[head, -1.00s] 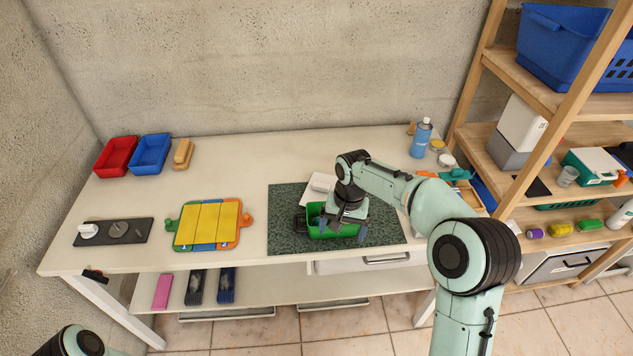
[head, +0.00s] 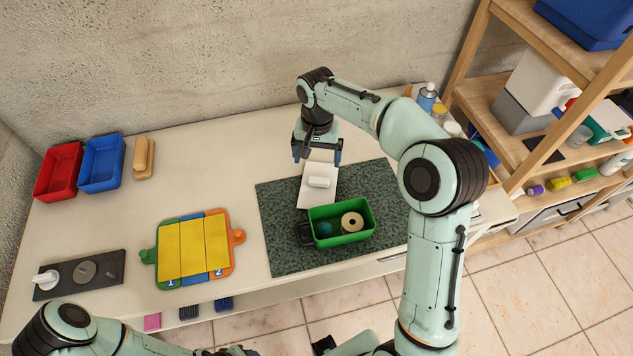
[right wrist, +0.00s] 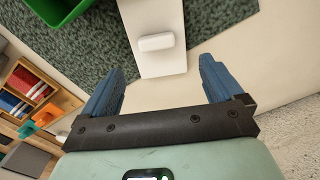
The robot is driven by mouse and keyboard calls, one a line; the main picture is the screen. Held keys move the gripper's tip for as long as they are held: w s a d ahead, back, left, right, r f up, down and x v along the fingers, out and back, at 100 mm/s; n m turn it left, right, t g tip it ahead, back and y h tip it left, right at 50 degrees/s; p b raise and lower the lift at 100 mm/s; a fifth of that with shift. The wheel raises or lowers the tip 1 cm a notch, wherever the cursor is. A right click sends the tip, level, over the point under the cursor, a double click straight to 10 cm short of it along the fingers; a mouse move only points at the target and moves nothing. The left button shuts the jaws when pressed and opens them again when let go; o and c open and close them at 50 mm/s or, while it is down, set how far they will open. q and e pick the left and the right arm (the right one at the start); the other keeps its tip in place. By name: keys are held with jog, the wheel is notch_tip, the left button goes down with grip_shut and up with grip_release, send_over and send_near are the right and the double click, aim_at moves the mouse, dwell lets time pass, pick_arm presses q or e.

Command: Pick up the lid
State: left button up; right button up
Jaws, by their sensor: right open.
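The lid (head: 305,193) is a flat white plate with a raised white handle (head: 318,183). It lies on the dark green mat, just behind the green box, its far end reaching toward the bare table. My right gripper (head: 317,156) is open and empty above the lid's far end, fingers down. In the right wrist view the lid (right wrist: 151,68) runs between the two blue fingers (right wrist: 161,66), with its handle ahead of the fingertips; nothing is gripped. My left arm enters at the lower left of the head view; its fingers do not show.
The open green box (head: 343,240) holds a tan ring (head: 352,221) and a dark round item. The speckled mat (head: 282,255) lies under it. A yellow panel board (head: 193,247), red bin (head: 58,172) and blue bin (head: 101,162) stand left. A shelf rises at right.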

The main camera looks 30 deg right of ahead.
send_over(319, 179)
jog(key=f, duration=0.4)
jog(key=shift+w+a, duration=0.1)
jog(key=shift+w, duration=0.15)
jog(key=f, duration=0.4)
jog(key=shift+s+f+b, duration=0.25)
jog(key=shift+s+b, duration=0.05)
jog(key=shift+f, duration=0.35)
jog(key=shift+c, duration=0.3)
jog(key=c, duration=1.1)
